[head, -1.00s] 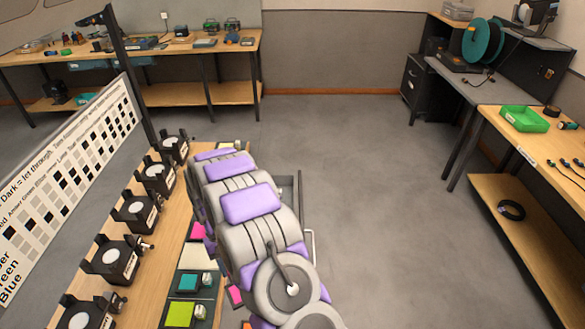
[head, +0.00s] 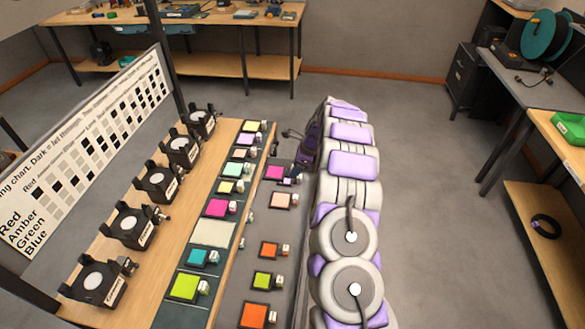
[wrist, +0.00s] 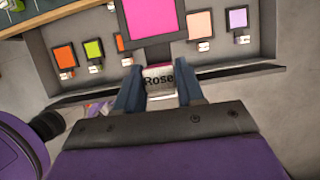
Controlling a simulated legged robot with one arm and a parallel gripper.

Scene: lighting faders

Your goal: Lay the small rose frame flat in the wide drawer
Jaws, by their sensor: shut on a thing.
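The small rose frame, a magenta square with a white "Rose" tag, shows at the top of the wrist view (wrist: 151,20). My gripper (wrist: 159,85) is shut on its tag. In the head view the magenta frame (head: 274,172) is over the far part of the wide drawer (head: 250,225), beside my gripper (head: 296,168), which my arm partly hides. The frame looks larger than the ones behind it, so it seems above the drawer floor; I cannot tell how far. It looks roughly flat.
The drawer holds a salmon frame (head: 282,200), an orange frame (head: 269,250), a green frame (head: 264,280), another orange frame (head: 255,312) and a lilac frame (wrist: 237,18). Another magenta frame (head: 217,207) lies on the bench (head: 190,215), beside several black lamps.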

